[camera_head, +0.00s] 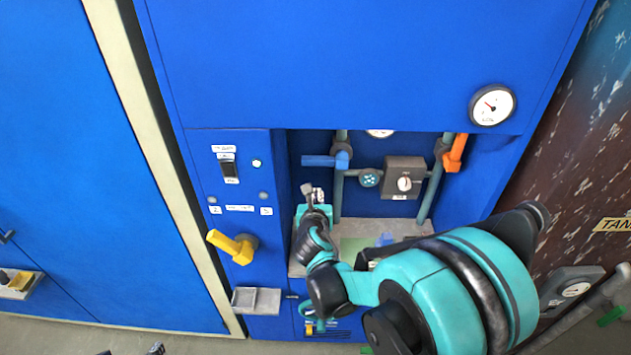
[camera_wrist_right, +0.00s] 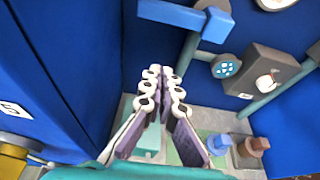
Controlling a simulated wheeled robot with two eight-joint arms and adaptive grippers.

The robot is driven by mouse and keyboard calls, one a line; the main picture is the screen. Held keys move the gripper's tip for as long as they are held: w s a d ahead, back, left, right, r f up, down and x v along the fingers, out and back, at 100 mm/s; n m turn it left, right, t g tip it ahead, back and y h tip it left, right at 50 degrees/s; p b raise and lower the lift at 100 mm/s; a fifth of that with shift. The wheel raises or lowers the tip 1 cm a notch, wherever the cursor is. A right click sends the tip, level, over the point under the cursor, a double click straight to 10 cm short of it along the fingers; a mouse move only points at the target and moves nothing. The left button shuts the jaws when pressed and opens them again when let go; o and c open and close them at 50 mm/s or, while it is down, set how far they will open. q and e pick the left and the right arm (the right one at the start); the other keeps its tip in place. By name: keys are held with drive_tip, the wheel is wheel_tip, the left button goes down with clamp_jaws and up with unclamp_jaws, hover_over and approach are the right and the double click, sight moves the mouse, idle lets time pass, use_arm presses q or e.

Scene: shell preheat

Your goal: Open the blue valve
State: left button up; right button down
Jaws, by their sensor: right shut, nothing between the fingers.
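The blue valve (camera_head: 322,160) is a lever handle on a vertical grey-green pipe inside the cabinet recess. Its handle points left, crosswise to the pipe. In the right wrist view the blue handle (camera_wrist_right: 185,18) shows at the top, beyond the fingertips. My right gripper (camera_head: 312,188) is in the recess, below and slightly left of the handle. In the right wrist view its fingers (camera_wrist_right: 164,72) meet at the tips with nothing between them, apart from the handle. Small dark tips at the bottom edge of the head view look like my left gripper (camera_head: 155,349), mostly cut off.
An orange valve handle (camera_head: 456,153) is on the right pipe, and a grey box (camera_head: 404,177) with a dial sits between the pipes. A yellow handle (camera_head: 232,246) sticks out from the left panel. The recess side wall is close left of my right gripper.

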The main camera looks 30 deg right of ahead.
sight(325, 161)
drive_tip(key=b+x, duration=0.3)
drive_tip(key=x, duration=0.7)
wheel_tip(325, 161, up, 4)
drive_tip(key=shift+s+a+r, duration=0.1)
drive_tip(key=shift+s+a, duration=0.05)
drive_tip(key=shift+a, duration=0.05)
drive_tip(key=shift+a, duration=0.1)
